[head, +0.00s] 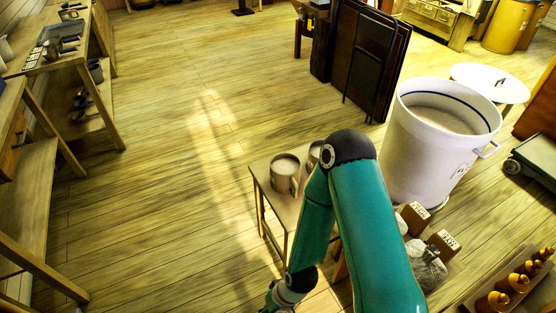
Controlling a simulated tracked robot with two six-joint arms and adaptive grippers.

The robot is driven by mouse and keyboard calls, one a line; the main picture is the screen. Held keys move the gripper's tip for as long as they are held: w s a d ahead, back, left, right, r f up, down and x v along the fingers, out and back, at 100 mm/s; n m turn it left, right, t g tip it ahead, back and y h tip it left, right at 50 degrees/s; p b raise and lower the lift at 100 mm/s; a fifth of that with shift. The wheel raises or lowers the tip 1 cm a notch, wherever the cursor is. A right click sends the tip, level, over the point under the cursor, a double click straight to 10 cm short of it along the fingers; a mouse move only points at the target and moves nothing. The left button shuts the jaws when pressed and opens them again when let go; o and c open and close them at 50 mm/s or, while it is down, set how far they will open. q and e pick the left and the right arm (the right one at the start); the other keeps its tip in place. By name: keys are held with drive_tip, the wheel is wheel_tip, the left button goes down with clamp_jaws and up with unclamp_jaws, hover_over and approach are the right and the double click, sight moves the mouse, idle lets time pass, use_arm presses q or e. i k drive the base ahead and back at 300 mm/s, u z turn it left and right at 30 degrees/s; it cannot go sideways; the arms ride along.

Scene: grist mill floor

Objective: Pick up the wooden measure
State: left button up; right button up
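Two mug-shaped vessels with handles stand on a small wooden table (262,187). The nearer vessel (284,178) is upright and looks filled with something pale. The other vessel (314,154) is partly hidden behind my teal arm. I cannot tell for sure whether either is the wooden measure. My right arm folds across the table's right side. Its wrist hangs down at the bottom edge, in front of the table, apart from the vessels. The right gripper (272,297) is only partly in view, and its fingers are not clear. My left gripper is not in view.
A big white tub (406,145) stands right of the table. Labelled brown blocks (414,218) and grey sacks (428,270) lie below it. Orange-brown bottles (513,284) stand at lower right. A workbench (88,45) lines the left. The floor between is clear.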

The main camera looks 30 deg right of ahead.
sight(285, 168)
drive_tip(key=u, duration=0.2)
drive_tip(key=i, duration=0.75)
drive_tip(key=z, duration=2.3)
drive_tip(key=i, duration=0.55)
drive_tip(key=u, duration=0.4)
drive_tip(key=k, duration=0.4)
drive_tip(key=z, duration=0.05)
